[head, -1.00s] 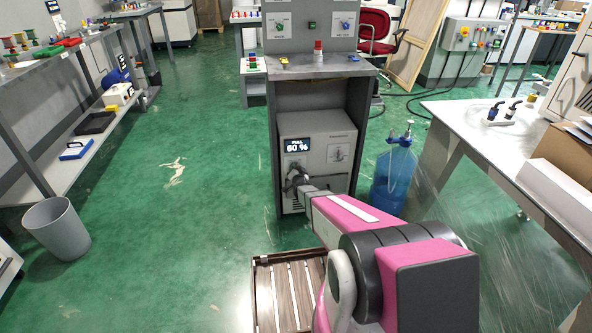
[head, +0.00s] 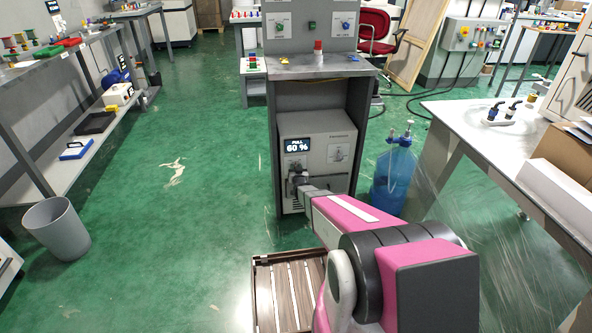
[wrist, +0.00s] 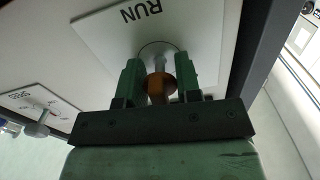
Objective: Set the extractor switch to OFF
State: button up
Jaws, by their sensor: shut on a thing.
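The grey extractor box (head: 318,150) stands inside a dark grey cabinet, with a lit display (head: 297,145) reading "PULL 60 %". My gripper (head: 297,181) is at the box's lower left front, below the display. In the wrist view my gripper (wrist: 158,76) has its two green fingers around a switch knob (wrist: 160,88), brownish with a grey stem, and is shut on it. The white plate (wrist: 110,25) behind it reads "RUN", upside down in that view; no OFF mark can be made out. The fingers partly hide the switch.
A second plate (wrist: 36,108) with a metal lever is beside it on the same front; it also shows right of the display (head: 338,153). The cabinet's side wall is close by. A blue bottle (head: 395,175) stands right of the cabinet, and a slatted crate (head: 262,300) lies in front.

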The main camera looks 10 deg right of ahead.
jog(key=n, duration=0.4)
jog(key=shift+n, duration=2.2)
jog(key=o, duration=0.6)
jog(key=shift+c, duration=0.2)
jog(key=shift+s, duration=0.1)
jog(key=s, duration=1)
jog(key=shift+s, duration=0.35)
